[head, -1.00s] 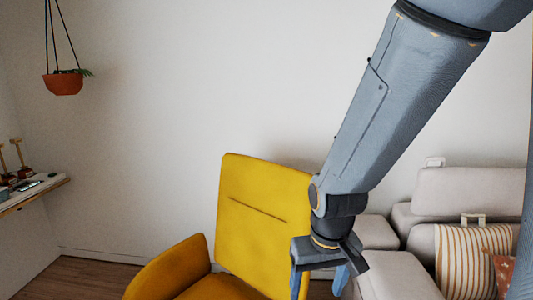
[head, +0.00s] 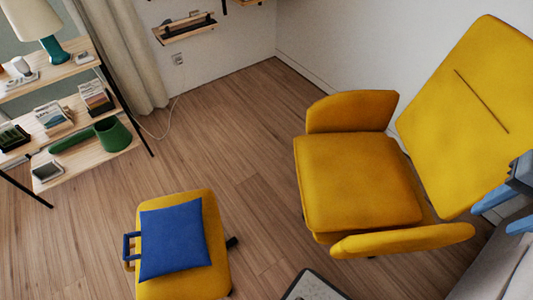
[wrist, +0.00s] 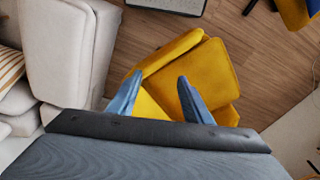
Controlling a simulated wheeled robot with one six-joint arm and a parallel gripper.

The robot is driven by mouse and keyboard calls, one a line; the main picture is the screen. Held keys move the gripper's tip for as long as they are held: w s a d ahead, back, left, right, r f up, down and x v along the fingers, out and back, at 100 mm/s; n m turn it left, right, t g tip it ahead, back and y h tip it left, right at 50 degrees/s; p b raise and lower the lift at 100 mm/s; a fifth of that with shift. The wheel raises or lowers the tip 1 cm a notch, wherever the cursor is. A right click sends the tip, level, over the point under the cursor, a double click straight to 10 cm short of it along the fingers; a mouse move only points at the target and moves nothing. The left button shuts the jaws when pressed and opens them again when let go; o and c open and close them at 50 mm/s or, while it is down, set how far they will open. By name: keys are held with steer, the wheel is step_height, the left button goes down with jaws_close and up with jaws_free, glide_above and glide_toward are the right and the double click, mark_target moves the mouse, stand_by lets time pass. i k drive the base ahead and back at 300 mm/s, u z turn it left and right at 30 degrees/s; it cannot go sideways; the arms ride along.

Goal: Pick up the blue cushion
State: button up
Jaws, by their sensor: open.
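The blue cushion (head: 173,242) lies flat on a yellow footstool (head: 213,235) at the lower left of the head view. A blue handle-like loop sticks out at the cushion's left side. In the wrist view a small part of the blue cushion (wrist: 315,6) shows in the top right corner. My gripper (head: 503,212) is at the right edge of the head view, partly cut off, beside the yellow armchair and far from the cushion. In the wrist view my gripper (wrist: 158,92) has its two blue fingers spread, with nothing between them, above the armchair.
The yellow armchair (head: 358,180) stands between my gripper and the footstool. A shelf (head: 85,155) with a lamp and books stands at the left. A low table's corner (head: 312,288) shows at the bottom. A pale sofa (wrist: 70,50) is left in the wrist view. Wooden floor lies open around the footstool.

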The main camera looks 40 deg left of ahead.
mark_target(172, 239)
steer(key=u, duration=5.55)
steer(key=i, duration=1.25)
steer(key=z, duration=1.65)
